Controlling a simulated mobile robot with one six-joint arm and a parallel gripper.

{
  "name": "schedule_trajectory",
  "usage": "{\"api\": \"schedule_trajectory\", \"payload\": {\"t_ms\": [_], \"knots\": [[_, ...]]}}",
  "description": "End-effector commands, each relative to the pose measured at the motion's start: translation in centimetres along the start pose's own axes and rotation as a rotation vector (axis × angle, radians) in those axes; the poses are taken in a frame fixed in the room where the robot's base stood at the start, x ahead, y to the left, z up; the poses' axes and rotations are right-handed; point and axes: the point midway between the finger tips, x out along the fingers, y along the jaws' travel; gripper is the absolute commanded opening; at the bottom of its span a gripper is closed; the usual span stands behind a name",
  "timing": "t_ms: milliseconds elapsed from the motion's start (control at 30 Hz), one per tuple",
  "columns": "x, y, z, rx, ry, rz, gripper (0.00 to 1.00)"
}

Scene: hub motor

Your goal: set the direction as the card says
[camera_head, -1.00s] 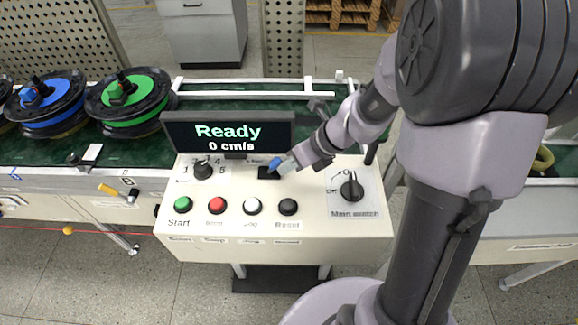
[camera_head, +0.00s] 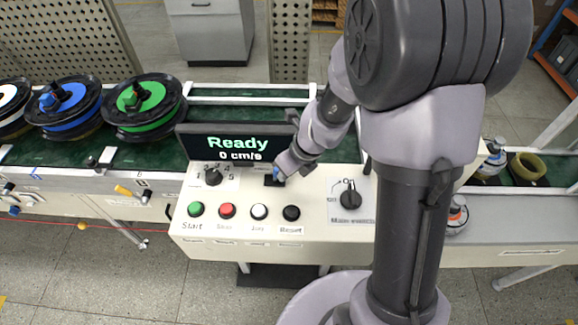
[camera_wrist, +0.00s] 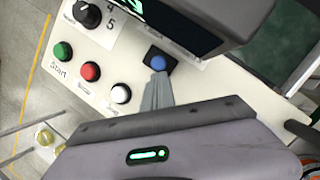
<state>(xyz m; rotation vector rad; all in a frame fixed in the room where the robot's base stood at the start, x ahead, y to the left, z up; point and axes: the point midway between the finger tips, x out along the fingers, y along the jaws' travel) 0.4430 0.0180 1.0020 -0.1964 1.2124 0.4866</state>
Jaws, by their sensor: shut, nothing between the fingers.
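The direction switch looks like a small black plate with a blue-tipped lever (camera_head: 277,174), on the control panel (camera_head: 330,222) below the display. Its blue tip (camera_wrist: 158,62) shows larger in the wrist view. Its label is too small to read. My gripper (camera_wrist: 158,78) is shut and empty, with its fingertips right at the near side of the blue tip; I cannot tell whether they touch. In the head view my gripper (camera_head: 284,168) points down at the switch and partly hides it. The display (camera_head: 236,144) reads "Ready" and "0 cm/s". I cannot make out a card.
A speed dial (camera_head: 213,177), green start button (camera_head: 196,209), red (camera_head: 227,210), white (camera_head: 260,211) and black buttons (camera_head: 291,213) surround the switch. The main switch knob (camera_head: 350,195) is at right. Reels, including a green one (camera_head: 142,106), stand on the conveyor behind.

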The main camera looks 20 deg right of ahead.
Motion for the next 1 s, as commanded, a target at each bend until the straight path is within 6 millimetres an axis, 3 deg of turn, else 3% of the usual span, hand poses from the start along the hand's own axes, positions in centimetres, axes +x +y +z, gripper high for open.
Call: {"api": "schedule_trajectory", "payload": {"t_ms": [33, 267, 500, 1000], "knots": [[-0.7, 0.2, 0.4, 0.003, 0.0, 0.003, 0.0], [-0.2, 1.3, 1.3, 0.002, -0.001, 0.004, 0.0], [0.0, 1.2, 1.2, 0.004, -0.002, 0.003, 0.0], [-1.5, 1.4, 1.8, 0.004, -0.002, 0.003, 0.0]]}}
